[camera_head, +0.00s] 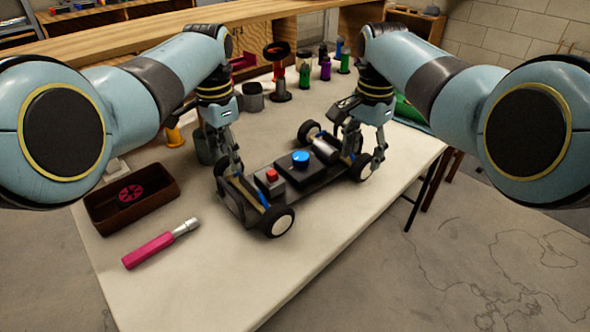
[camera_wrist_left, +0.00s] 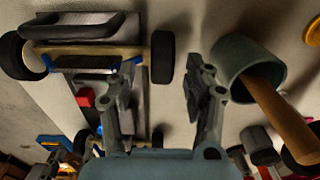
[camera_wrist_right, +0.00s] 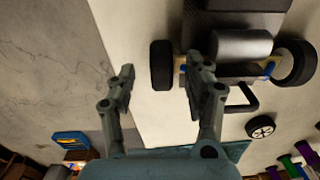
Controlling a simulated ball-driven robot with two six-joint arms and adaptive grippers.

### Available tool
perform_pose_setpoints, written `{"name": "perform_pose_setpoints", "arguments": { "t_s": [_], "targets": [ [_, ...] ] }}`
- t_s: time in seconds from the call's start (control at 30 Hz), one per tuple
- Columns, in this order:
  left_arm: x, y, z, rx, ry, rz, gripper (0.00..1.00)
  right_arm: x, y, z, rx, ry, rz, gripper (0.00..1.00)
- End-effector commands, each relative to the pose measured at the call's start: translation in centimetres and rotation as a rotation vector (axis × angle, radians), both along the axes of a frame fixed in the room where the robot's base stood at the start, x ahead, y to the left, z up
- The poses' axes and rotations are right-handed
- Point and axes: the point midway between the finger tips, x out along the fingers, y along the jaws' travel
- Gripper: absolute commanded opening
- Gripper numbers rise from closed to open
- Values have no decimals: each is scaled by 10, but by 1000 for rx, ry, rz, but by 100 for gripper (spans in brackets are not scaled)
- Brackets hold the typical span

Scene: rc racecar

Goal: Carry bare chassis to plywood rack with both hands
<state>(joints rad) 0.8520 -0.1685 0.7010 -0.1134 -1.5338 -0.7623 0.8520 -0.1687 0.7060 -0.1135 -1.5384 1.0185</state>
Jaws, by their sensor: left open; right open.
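The bare chassis (camera_head: 315,172), dark with four wheels, rests on the white table, carrying a red button, a blue cap and a silver cylinder. My left gripper (camera_head: 231,170) is open at its left end. In the left wrist view the open fingers (camera_wrist_left: 165,78) have a chassis wheel (camera_wrist_left: 162,57) showing between them. My right gripper (camera_head: 370,165) is open at the right end. In the right wrist view a wheel (camera_wrist_right: 161,65) shows between its fingers (camera_wrist_right: 160,75). Contact with the chassis cannot be told. I cannot clearly identify the plywood rack.
A brown tray (camera_head: 133,203) with a pink wheel and a pink-handled tool (camera_head: 160,243) lie at the table's left. A grey mug-like pot (camera_wrist_left: 245,65) stands beside my left gripper. Several coloured bottles stand at the back. A wooden bench (camera_head: 110,40) runs behind. The table front (camera_head: 225,290) is clear.

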Motion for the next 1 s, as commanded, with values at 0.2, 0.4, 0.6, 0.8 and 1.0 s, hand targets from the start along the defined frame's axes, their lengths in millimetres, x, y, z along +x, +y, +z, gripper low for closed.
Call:
{"name": "perform_pose_setpoints", "arguments": {
  "t_s": [0.2, 0.4, 0.6, 0.8, 1.0],
  "targets": [
    [0, 1, -16, 0, 0, 1, 52, 0, -1, -16, -1, 1, 0, 52],
    [0, 0, -18, 1, -1, 1, 52, 0, 0, -18, -1, -1, 0, 52],
    [0, 0, -18, 1, -1, 1, 40, 0, 0, -18, -1, -1, 0, 40],
    [0, 0, -18, 1, -1, 1, 14, 0, 0, -18, 0, 0, 0, 14],
    [0, 0, -18, 0, 0, 1, 0, 0, 0, -18, 0, 0, 0, 0]
  ]
}}
